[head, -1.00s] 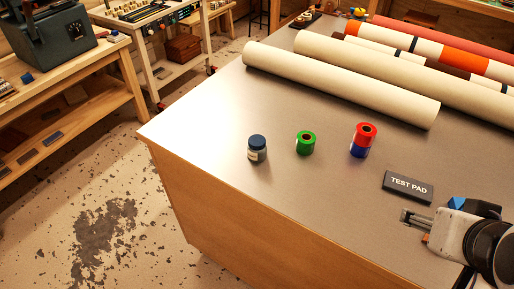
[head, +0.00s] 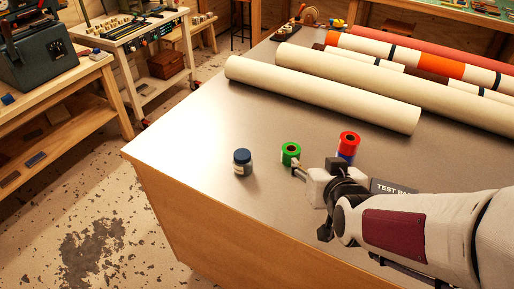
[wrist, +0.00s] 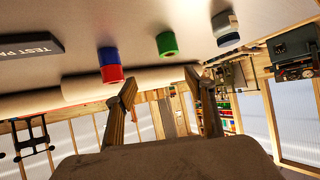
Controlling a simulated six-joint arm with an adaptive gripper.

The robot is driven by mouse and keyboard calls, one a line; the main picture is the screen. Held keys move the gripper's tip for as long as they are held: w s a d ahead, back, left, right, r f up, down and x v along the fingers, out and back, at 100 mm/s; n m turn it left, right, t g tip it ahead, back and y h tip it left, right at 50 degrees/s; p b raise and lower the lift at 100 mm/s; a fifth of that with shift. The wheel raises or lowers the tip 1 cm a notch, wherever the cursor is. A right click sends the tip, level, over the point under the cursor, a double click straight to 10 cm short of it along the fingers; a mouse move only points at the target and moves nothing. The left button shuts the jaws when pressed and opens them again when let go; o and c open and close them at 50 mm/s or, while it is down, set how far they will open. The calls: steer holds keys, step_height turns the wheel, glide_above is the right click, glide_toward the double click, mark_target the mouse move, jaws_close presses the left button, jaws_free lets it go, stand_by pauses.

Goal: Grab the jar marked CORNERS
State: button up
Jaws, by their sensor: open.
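A small jar (head: 242,163) with a dark blue lid stands upright on the metal-topped table near its left edge. Its label cannot be read now. In the wrist view, where the scene appears upside down, the jar (wrist: 225,25) is at upper right. My gripper (head: 297,170) is to the right of the jar, close to the green roll (head: 290,153), and apart from the jar. In the wrist view its two fingers (wrist: 162,88) are spread with nothing between them.
A red roll (head: 349,139) sits on a blue one right of the green roll. The test pad (head: 390,187) is partly hidden behind my arm. Long cream rolls (head: 320,95) lie across the back. The tabletop left of the jar is clear.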

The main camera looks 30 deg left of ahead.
mark_target(244, 162)
steer(key=s+a+f+n+y, duration=0.1)
steer(key=a, duration=0.3)
steer(key=s+a+f+y, duration=0.1)
steer(key=a+f, duration=0.1)
steer(key=a, duration=0.3)
steer(key=s+a+f+n+y, duration=0.1)
steer(key=s+a+f, duration=0.1)
steer(key=a, duration=0.3)
steer(key=shift+f+n, duration=0.15)
steer(key=shift+n, duration=0.15)
steer(key=shift+s+a+f+t+y, duration=0.2)
steer(key=shift+s+a+t+y, duration=0.1)
steer(key=shift+a+y, duration=0.15)
steer(key=shift+w, duration=0.1)
steer(key=shift+x, duration=1.25)
steer(key=shift+f+x, duration=0.1)
steer(key=shift+x, duration=1.2)
steer(key=shift+f+x, duration=0.15)
steer(key=shift+x, duration=1.15)
steer(key=c, duration=1.3)
